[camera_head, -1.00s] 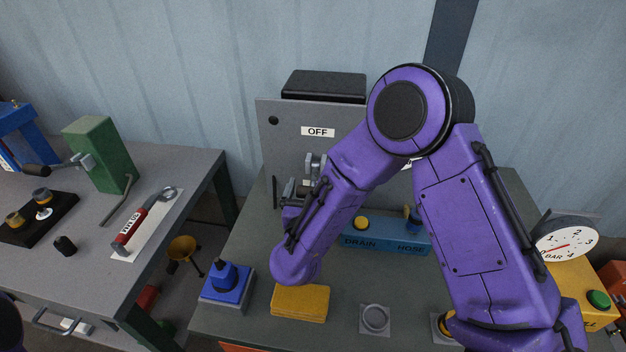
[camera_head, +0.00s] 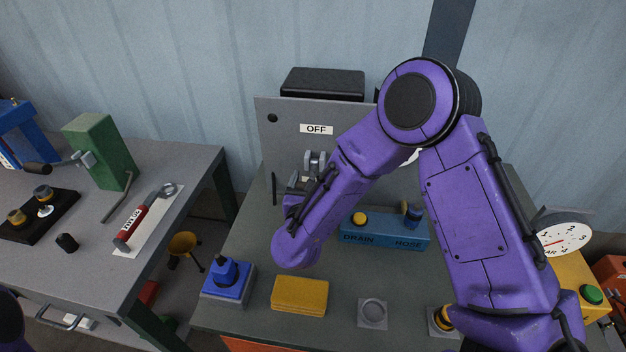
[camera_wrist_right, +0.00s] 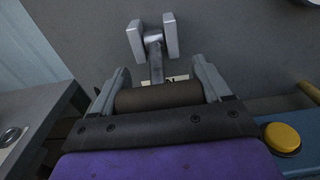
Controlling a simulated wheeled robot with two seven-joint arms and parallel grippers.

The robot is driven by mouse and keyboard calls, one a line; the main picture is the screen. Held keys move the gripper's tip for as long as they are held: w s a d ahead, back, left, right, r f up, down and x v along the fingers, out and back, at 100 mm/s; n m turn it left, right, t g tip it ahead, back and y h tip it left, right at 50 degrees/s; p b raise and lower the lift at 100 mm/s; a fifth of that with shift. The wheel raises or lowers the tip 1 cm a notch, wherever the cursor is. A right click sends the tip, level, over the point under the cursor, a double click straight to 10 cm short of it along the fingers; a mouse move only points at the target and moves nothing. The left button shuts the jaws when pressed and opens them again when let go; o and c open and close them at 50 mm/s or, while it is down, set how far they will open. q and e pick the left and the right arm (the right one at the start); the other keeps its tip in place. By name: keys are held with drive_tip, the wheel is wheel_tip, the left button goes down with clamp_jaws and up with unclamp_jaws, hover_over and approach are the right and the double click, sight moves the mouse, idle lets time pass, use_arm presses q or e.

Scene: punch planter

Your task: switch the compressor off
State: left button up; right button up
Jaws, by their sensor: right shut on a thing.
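The compressor's grey switch panel (camera_head: 285,150) stands upright at the back of the table, with an OFF label (camera_head: 316,129) above the switch pivot. The pivot bracket (camera_head: 315,162) has two grey plates, which also show in the right wrist view (camera_wrist_right: 152,37). The lever's metal shaft (camera_wrist_right: 156,65) runs from there to a dark brown handle (camera_wrist_right: 158,96). My right gripper (camera_wrist_right: 158,92) is shut on this handle, one finger at each end. The lever covers part of a label ending in N. In the head view my forearm hides much of the right gripper (camera_head: 298,187). My left gripper is not in view.
A blue box (camera_head: 384,238) marked DRAIN and HOSE stands right of my right forearm. A yellow block (camera_head: 300,296), a blue device (camera_head: 228,284) and a small grey plate (camera_head: 372,313) are in front. A pressure gauge (camera_head: 563,240) is at right. A gap separates the left bench (camera_head: 180,165).

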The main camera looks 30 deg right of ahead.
sight(313, 174)
drive_tip(key=r+g+y+p, duration=0.1)
drive_tip(key=p, duration=0.1)
drive_tip(key=r+g+y+p, duration=0.1)
drive_tip(key=g+p, duration=0.1)
drive_tip(key=p, duration=0.1)
drive_tip(key=shift+s+a+r+g+y, duration=0.2)
drive_tip(key=shift+s+g+y, duration=0.1)
drive_tip(key=shift+r+g+y+p, duration=0.4)
drive_tip(key=shift+g+y+p, duration=0.35)
drive_tip(key=shift+g+p, duration=0.3)
drive_tip(key=shift+r+g+y+p, duration=0.35)
drive_tip(key=shift+g+y+p, duration=0.45)
drive_tip(key=shift+p, duration=0.3)
drive_tip(key=shift+a, duration=0.1)
drive_tip(key=o, duration=1.4)
drive_tip(key=shift+s, duration=0.1)
drive_tip(key=b+v, duration=0.2)
drive_tip(key=v, duration=0.8)
drive_tip(key=shift+s+r, duration=0.1)
drive_tip(key=shift+r, duration=0.2)
